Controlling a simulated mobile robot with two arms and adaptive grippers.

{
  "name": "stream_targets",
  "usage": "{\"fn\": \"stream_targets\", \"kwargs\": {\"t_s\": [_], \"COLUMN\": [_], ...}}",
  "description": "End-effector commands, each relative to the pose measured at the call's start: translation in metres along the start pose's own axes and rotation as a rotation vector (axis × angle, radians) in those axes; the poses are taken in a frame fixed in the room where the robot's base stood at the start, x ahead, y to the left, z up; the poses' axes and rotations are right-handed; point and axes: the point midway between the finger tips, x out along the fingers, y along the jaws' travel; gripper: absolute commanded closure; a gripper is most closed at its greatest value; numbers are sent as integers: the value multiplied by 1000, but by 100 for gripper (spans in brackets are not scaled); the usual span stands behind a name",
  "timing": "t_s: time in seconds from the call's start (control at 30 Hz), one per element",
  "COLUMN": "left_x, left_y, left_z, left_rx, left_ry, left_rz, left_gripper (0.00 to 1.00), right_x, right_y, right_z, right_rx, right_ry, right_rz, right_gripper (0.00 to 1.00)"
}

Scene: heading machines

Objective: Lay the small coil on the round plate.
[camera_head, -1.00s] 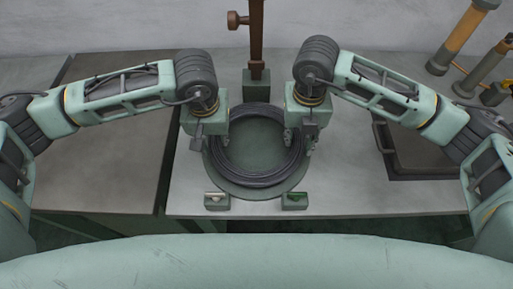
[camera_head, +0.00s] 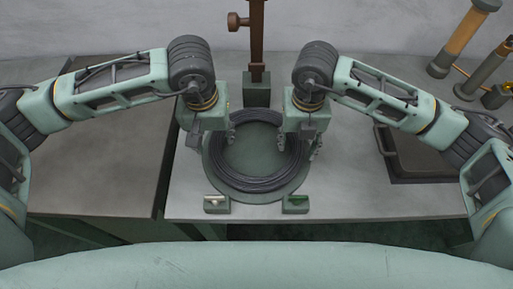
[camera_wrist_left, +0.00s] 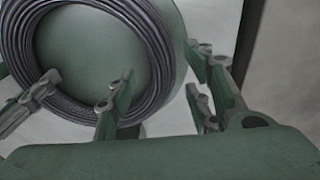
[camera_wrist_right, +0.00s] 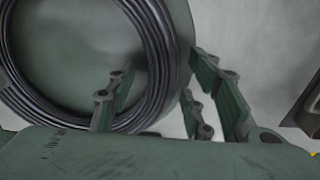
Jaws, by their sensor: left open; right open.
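The small coil (camera_head: 255,185) is a dark ring of wound wire. It lies flat on the round green plate (camera_head: 254,152), whose bare middle shows inside the ring. My left gripper (camera_head: 211,140) is open at the coil's left side, one finger inside the ring and one outside. My right gripper (camera_head: 299,142) is open in the same way at the right side. The coil also shows in the left wrist view (camera_wrist_left: 166,45) and the right wrist view (camera_wrist_right: 160,45), with a gap to the outer fingers. I cannot tell exactly how high the fingertips are.
Two small green blocks (camera_head: 217,204) (camera_head: 295,204) stand at the plate's front edge. A brown post (camera_head: 257,45) on a green base rises behind the plate. A dark tray (camera_head: 425,165) and several cylinders (camera_head: 465,40) are at the right. The left worktop (camera_head: 95,160) is clear.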

Motion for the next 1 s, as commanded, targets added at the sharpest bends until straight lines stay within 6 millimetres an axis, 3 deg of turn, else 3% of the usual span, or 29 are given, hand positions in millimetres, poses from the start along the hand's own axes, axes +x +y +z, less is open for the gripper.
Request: {"fn": "stream_targets", "kwargs": {"t_s": [0.1,0.3,0.57,0.67,1.0], "left_x": [-28,-64,-82,-82,-82], "left_y": [0,1,0,1,1], "left_z": [-1,0,0,0,0], "left_rx": [1,1,0,0,0], "left_ry": [6,4,1,0,0], "left_rz": [2,2,2,2,2], "left_gripper": [53,53,53,53,53], "right_x": [0,0,-5,-18,-89], "right_y": [0,-1,0,0,0], "right_z": [0,0,1,1,1], "right_rx": [0,1,0,0,0], "right_ry": [0,0,-2,-4,-4], "right_rz": [-1,-1,0,0,0], "right_gripper": [53,53,53,53,53]}}
